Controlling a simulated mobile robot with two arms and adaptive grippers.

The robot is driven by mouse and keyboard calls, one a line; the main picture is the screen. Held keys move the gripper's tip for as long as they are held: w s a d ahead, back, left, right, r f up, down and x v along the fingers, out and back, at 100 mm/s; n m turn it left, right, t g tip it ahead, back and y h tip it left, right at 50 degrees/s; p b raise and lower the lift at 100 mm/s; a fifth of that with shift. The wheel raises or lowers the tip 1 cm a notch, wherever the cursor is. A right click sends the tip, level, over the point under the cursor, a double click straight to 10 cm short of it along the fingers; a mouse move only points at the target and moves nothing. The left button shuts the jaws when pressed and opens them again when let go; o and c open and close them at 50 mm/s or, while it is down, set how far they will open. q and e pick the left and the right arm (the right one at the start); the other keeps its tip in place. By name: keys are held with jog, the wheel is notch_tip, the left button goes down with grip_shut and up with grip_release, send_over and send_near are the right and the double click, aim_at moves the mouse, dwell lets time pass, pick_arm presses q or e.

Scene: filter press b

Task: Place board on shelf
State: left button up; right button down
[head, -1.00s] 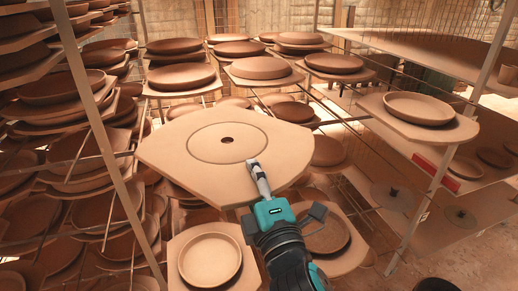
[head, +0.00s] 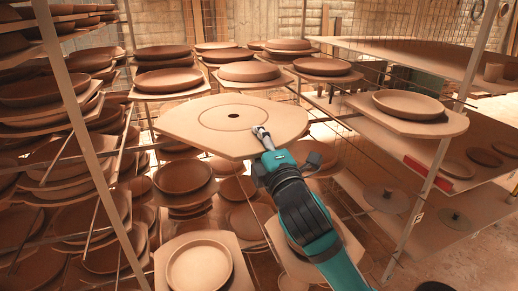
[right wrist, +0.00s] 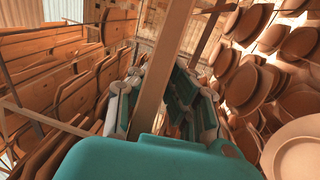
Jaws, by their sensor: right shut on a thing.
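The board (head: 190,127) is a flat tan slab with curved sides, a ring mark and a dark centre hole. Nothing lies on it. My right gripper (head: 259,131) is shut on its near right edge and holds it roughly level. In the right wrist view the board (right wrist: 165,65) shows edge-on between the fingers of the gripper (right wrist: 158,95). The shelf rack, with its metal post (head: 78,103), has the board over its middle column, above lower plates. Whether the board touches any support bars is hidden. My left gripper is not in view.
Boards with brown plates fill the rack at left and behind, such as the plate (head: 249,71). A lighter plate (head: 199,266) sits below in front. At right, a board with a plate (head: 408,104) stands close to a post (head: 437,160).

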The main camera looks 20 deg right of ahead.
jog(key=shift+w, duration=0.1)
jog(key=shift+f+p, duration=0.35)
jog(key=shift+f, duration=1.2)
jog(key=c, duration=1.7)
grip_release()
jog(key=shift+f, duration=0.2)
jog(key=o, duration=0.3)
jog(key=shift+s+r, duration=0.1)
jog(key=shift+s, duration=0.1)
jog(key=shift+o, duration=0.2)
jog(key=s+f+p, duration=0.1)
jog(key=s+p, duration=0.1)
jog(key=s, duration=0.9)
jog(key=shift+s+d+f, duration=0.25)
jog(key=shift+s+f, duration=0.15)
